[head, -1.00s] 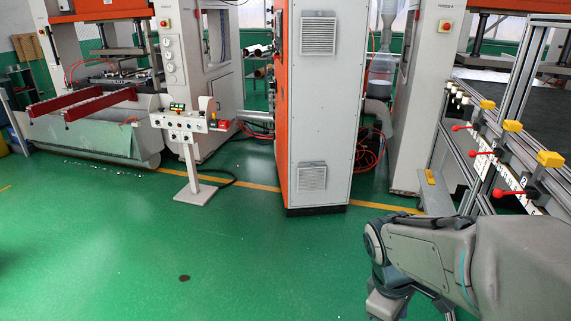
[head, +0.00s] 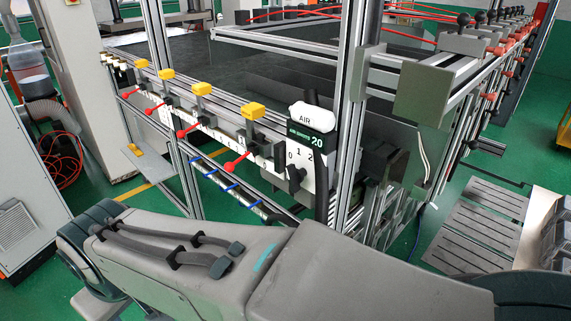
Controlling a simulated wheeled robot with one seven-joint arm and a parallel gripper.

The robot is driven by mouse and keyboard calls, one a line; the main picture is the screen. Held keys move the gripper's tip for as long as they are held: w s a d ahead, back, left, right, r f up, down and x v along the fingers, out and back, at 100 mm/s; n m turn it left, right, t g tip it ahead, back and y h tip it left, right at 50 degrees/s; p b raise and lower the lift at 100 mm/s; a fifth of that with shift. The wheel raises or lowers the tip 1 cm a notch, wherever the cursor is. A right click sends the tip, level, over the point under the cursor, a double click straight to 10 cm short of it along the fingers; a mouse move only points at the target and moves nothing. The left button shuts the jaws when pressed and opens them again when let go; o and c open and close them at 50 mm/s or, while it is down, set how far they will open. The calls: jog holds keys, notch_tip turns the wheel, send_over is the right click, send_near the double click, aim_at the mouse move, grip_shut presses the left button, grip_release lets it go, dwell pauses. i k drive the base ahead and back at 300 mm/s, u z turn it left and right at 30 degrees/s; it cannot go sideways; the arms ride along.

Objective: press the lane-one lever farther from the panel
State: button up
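A row of red-knobbed levers runs along the near rail of the machine frame in the head view. The nearest red lever (head: 236,161) is closest to the white panel (head: 308,165) marked 0, 1 and 2, under an AIR label. Farther left are a second red lever (head: 187,132), a third (head: 153,109) and a fourth (head: 129,94). I cannot read which levers belong to lane one. My arm crosses the bottom of the view, below and in front of the rail. My gripper's fingers do not show.
Yellow blocks (head: 254,110) stand above the levers along the rail. An upright aluminium post (head: 350,110) rises beside the panel. A bar with blue clips (head: 229,187) runs below the levers. Slatted grey plates (head: 478,225) lie at the right. Green floor shows at the left.

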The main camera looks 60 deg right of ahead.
aim_at(498, 51)
jog(key=z, duration=0.55)
jog(key=k, duration=1.2)
jog(key=z, duration=2.1)
jog(key=i, duration=0.5)
jog(key=u, duration=0.1)
